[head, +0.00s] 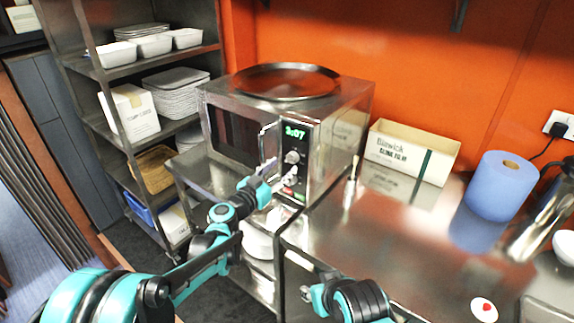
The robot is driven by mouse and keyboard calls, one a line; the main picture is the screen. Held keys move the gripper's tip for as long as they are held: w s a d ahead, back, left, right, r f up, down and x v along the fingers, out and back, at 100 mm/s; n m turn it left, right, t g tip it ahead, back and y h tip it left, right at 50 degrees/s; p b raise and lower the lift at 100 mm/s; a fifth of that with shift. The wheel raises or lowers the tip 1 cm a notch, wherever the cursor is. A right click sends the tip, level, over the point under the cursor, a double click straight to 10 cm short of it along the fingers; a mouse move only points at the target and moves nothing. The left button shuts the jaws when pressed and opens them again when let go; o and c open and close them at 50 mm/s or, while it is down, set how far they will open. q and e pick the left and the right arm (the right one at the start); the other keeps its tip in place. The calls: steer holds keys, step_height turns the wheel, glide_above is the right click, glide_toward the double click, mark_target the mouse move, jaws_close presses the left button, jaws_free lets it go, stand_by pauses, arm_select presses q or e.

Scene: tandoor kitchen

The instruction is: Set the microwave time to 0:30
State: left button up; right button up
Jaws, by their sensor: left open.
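The steel microwave (325,130) stands on the metal counter with its door shut. Its green display (295,132) appears to read 3:07, though the digits are small. Below the display are a round knob (292,157) and further controls low on the panel. My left gripper (277,178) is open, in front of the lower panel beside the door handle (266,142). I cannot tell whether its fingertips touch a control. My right gripper (306,293) is low in front of the counter, away from the microwave; its fingers are too small to read.
A round dark tray (286,80) lies on top of the microwave. A cardboard box (411,151) and a blue paper roll (502,185) stand to the right. Shelves with white dishes (176,92) stand left. The counter's middle (400,235) is clear.

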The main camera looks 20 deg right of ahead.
mark_target(289, 161)
arm_select(q)
steer(key=shift+b+x, duration=0.35)
steer(key=shift+x, duration=1.5)
steer(key=shift+c, duration=0.3)
steer(key=shift+a, duration=0.1)
steer(key=c, duration=1.1)
